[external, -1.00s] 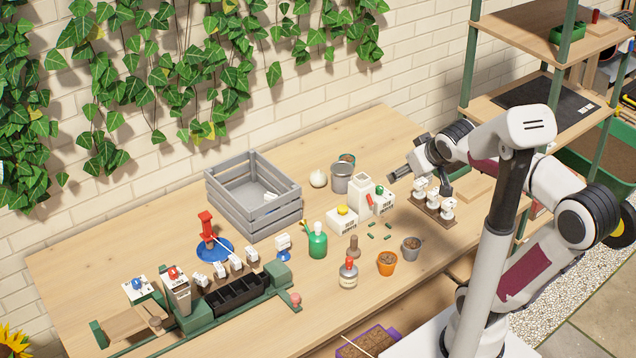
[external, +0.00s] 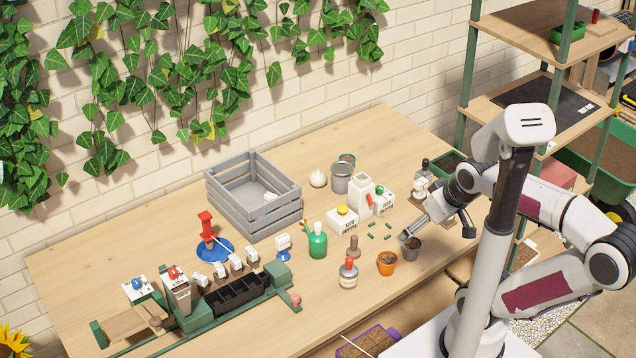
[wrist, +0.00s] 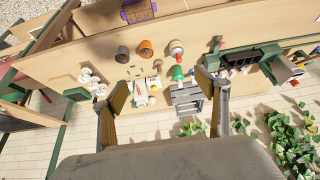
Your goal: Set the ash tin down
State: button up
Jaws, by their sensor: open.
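A small grey tin (external: 412,254) with brown contents stands upright on the table, right of an orange pot (external: 387,269); I take it to be the ash tin. In the wrist view the grey tin (wrist: 122,55) and orange pot (wrist: 146,48) stand side by side. My gripper (external: 405,236) overlaps the grey tin's rim in the external view. In the wrist view my gripper (wrist: 163,82) is wide open, nothing is held between its fingers, and the tin lies beyond the left finger. A larger metal can (external: 341,180) stands farther back.
A red-capped bottle (external: 348,276), a brown tamper (external: 354,247) and a green bottle (external: 317,243) stand to the left. A grey slatted crate (external: 270,225) is at the back, and a green rig (external: 200,315) at front left.

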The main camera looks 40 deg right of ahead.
jog(key=shift+w+r, duration=0.1)
jog(key=shift+w, duration=0.05)
jog(key=w+a+r+m+y, duration=0.1)
jog(key=w+r+m+y, duration=0.15)
jog(key=w+m, duration=0.75)
jog(key=m+t+y, duration=0.1)
jog(key=m+t, duration=0.2)
jog(key=m, duration=1.8)
send_over(341, 167)
jog(key=s+d, duration=0.2)
jog(key=s, duration=0.3)
notch_tip(341, 167, down, 20)
jog(key=shift+d, duration=0.15)
jog(key=shift+w+f, duration=0.1)
jog(key=shift+w, duration=0.05)
jog(key=shift+x, duration=1.2)
